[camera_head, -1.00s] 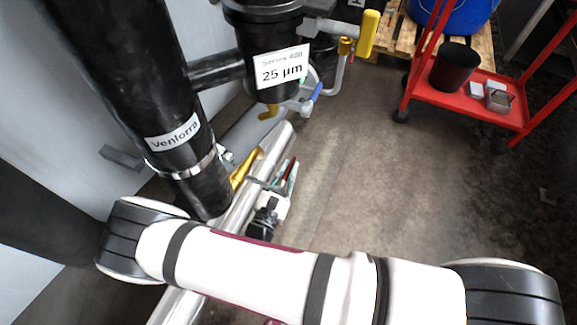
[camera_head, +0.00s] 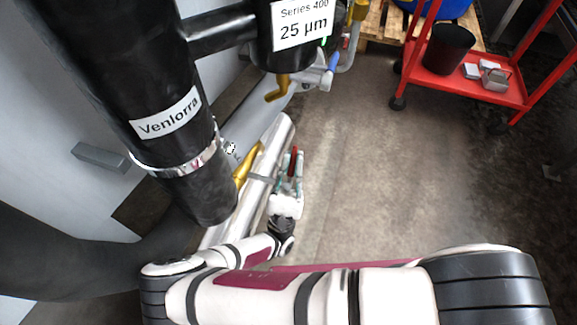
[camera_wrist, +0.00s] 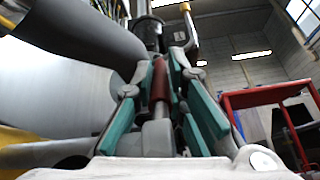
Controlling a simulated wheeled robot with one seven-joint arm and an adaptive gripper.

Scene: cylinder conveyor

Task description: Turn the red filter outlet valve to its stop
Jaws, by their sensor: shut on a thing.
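The red valve handle (camera_head: 293,161) stands beside the silver pipe (camera_head: 272,143), left of the picture's middle in the head view. My gripper (camera_head: 291,178) comes from below, with its teal-padded fingers on either side of the handle. In the wrist view the red handle (camera_wrist: 159,80) lies lengthwise between the teal pads of my gripper (camera_wrist: 162,85), with a grey stem below it. My gripper is shut on the handle. The valve body is mostly hidden.
A black filter housing labelled Venlorra (camera_head: 165,120) and the 25 µm housing (camera_head: 285,50) stand close on the left. A yellow lever (camera_head: 247,167) and a blue handle (camera_head: 332,66) are nearby. The red cart (camera_head: 450,88) stands back right. The floor between is clear.

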